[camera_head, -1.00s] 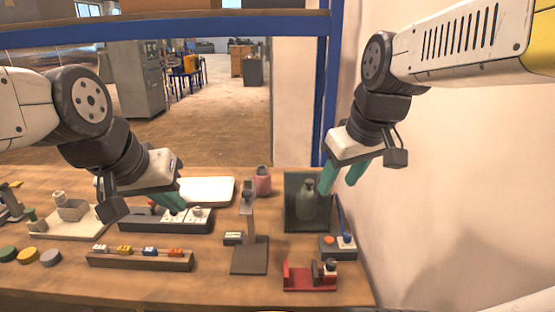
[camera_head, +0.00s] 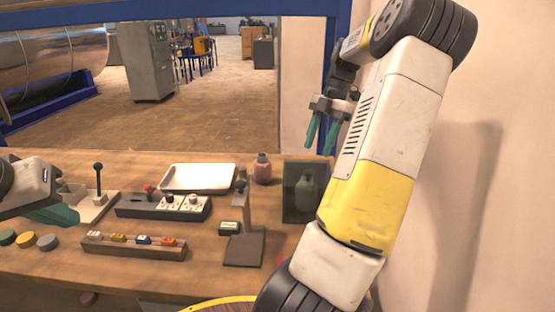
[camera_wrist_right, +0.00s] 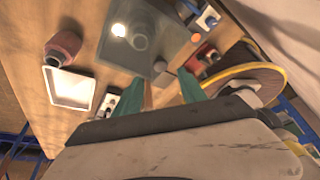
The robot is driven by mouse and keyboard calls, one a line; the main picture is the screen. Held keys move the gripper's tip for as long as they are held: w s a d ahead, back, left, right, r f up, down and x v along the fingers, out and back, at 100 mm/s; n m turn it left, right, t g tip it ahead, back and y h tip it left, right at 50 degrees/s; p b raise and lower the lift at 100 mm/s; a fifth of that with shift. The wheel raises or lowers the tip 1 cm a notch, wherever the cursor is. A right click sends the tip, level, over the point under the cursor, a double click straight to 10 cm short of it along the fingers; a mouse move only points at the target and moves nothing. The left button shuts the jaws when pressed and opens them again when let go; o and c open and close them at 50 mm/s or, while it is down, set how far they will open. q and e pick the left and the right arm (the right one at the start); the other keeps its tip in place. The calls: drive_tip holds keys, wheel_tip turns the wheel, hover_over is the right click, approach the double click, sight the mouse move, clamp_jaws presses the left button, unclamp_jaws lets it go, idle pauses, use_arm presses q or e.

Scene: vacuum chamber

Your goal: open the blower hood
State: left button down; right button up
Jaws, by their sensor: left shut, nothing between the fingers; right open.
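The blower hood seems to be the dark, see-through box (camera_head: 293,203) at the back right of the table. A grey-green bottle (camera_head: 305,190) shows inside or behind its panel. It also shows in the right wrist view as a glassy dark panel (camera_wrist_right: 125,62), and it looks closed. My right gripper (camera_head: 321,134) is open and empty, above and beyond the box; its teal fingers (camera_wrist_right: 161,90) point toward the panel in the wrist view. My right forearm hides the table right of the box. My left gripper (camera_head: 62,213) is shut and empty at the table's left side.
A pink bottle (camera_head: 262,170) and white tray (camera_head: 197,165) stand left of the box. A dark stand (camera_head: 243,248), a socket strip (camera_head: 140,207) and a wooden rack (camera_head: 120,248) lie nearer. A lever (camera_head: 98,180) stands by my left gripper. A wall is close on the right.

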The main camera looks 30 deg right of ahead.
sight(310, 171)
drive_tip(key=x, duration=0.7)
drive_tip(key=shift+r, duration=0.1)
clamp_jaws()
idle(1.2)
